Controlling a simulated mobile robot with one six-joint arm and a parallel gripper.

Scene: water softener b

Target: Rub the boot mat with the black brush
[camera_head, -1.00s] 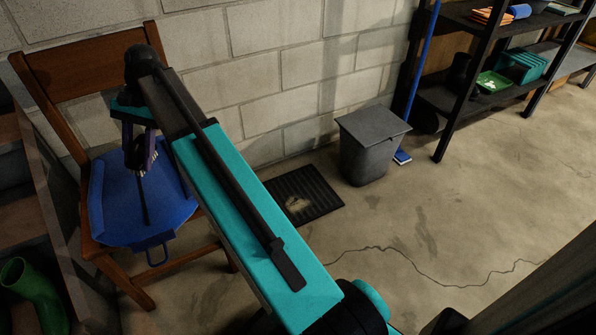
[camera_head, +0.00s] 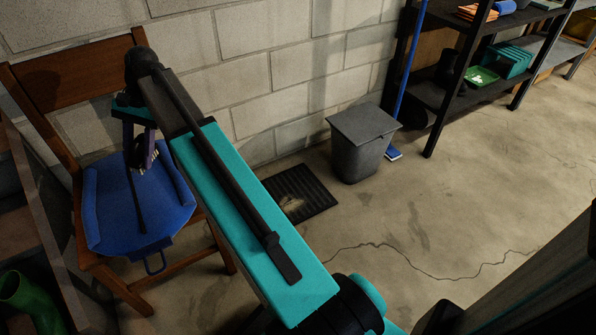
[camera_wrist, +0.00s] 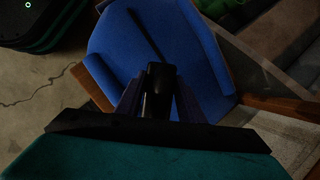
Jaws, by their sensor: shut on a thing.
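The boot mat (camera_head: 314,196) is a dark ribbed mat on the floor by the block wall, with a pale dirt patch at its near edge. My gripper (camera_head: 143,158) hangs over the blue container (camera_head: 95,220) on the wooden chair, well left of the mat. In the wrist view my gripper (camera_wrist: 158,108) is shut on a black piece, apparently the black brush (camera_wrist: 160,82). Its bristles cannot be made out clearly. A thin dark strip crosses the blue surface below; I cannot tell whether it is brush or shadow. The mat is not recognisable in the wrist view.
The wooden chair (camera_head: 75,58) stands against the wall. A grey lidded bin (camera_head: 357,155) is right of the mat, with a blue-handled tool (camera_head: 408,75) and dark shelving (camera_head: 437,105) beyond. Green boots (camera_head: 30,300) are at lower left. Floor at right is open.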

